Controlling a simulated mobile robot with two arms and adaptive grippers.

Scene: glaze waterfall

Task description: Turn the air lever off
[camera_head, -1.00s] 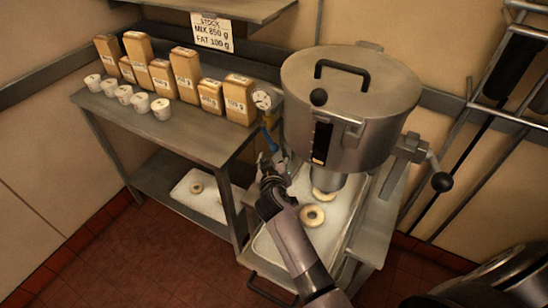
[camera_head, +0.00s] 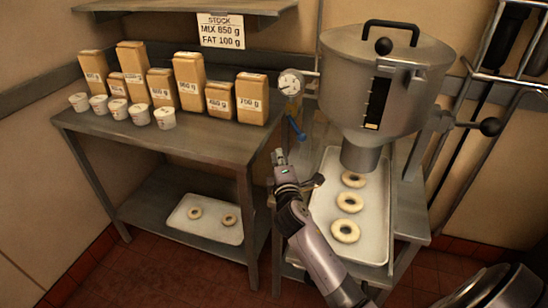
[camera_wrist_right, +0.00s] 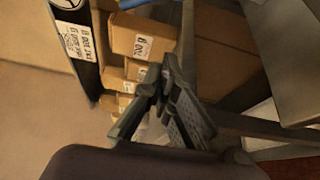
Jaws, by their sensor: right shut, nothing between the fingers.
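The air lever (camera_head: 296,128) is a small blue handle below the round gauge (camera_head: 291,82), left of the steel hopper (camera_head: 385,85). It slants down to the right. A bit of blue also shows at the top edge of the right wrist view (camera_wrist_right: 132,3). My right gripper (camera_head: 279,157) is below and slightly left of the lever, apart from it, near the right end of the shelf table. Its fingers (camera_wrist_right: 160,92) are together and empty in the wrist view. My left gripper is not in view.
A tray (camera_head: 325,215) with three dough rings lies under the hopper nozzle. Brown cartons (camera_head: 188,80) and white cups (camera_head: 165,117) stand on the table (camera_head: 200,140) to the left. A lower tray (camera_head: 205,233) holds two rings. A black-knobbed crank (camera_head: 490,127) sticks out right.

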